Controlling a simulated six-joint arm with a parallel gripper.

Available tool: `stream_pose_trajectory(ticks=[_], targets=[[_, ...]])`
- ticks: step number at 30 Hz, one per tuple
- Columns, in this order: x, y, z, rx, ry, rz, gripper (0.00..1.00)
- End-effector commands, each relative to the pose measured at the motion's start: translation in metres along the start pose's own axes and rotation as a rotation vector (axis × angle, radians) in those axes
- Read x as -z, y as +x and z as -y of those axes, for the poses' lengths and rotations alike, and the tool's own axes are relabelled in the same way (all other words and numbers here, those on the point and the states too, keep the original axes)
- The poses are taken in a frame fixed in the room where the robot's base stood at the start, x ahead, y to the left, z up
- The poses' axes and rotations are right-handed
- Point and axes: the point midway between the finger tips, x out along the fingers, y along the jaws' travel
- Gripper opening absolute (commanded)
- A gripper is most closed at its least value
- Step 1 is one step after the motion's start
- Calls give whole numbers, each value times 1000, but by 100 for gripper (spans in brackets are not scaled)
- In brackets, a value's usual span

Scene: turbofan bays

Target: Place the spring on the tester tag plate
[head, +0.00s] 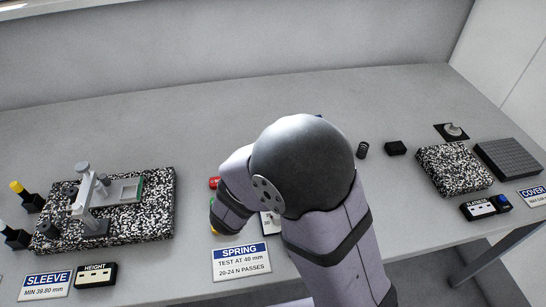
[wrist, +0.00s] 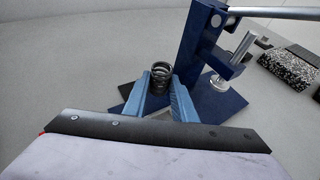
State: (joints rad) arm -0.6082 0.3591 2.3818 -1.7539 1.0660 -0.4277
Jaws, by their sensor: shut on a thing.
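My gripper (wrist: 160,82) shows in the wrist view with its two blue fingers shut on a dark coil spring (wrist: 160,72). The spring stands roughly upright between the fingertips. Just beyond it is a blue tester (wrist: 203,50) with a column, a silver lever and a blue base plate (wrist: 222,103). A dark flat patch (wrist: 126,89) shows by the left finger; I cannot tell whether it is the tag plate. Whether the spring touches anything below is unclear. In the head view my arm hides the gripper, the held spring and most of the tester.
Another dark spring (head: 362,150) stands on the bench, beside a black block (head: 395,148). A speckled slab (head: 455,169) lies at right, a speckled slab with a height gauge (head: 150,200) at left. The SPRING sign (head: 241,262) stands at the front. The back of the bench is clear.

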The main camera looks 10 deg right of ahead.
Motion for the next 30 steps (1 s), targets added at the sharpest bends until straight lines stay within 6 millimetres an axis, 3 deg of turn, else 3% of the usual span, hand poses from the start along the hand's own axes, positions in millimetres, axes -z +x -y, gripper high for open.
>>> stream_pose_trajectory(ticks=[9, 15, 24, 30], targets=[[5, 40, -34, 157, 66, 1, 2], [1, 56, -54, 278, 119, 1, 2], [-41, 50, -74, 441, 189, 0, 2], [-58, 37, -64, 555, 229, -1, 2]])
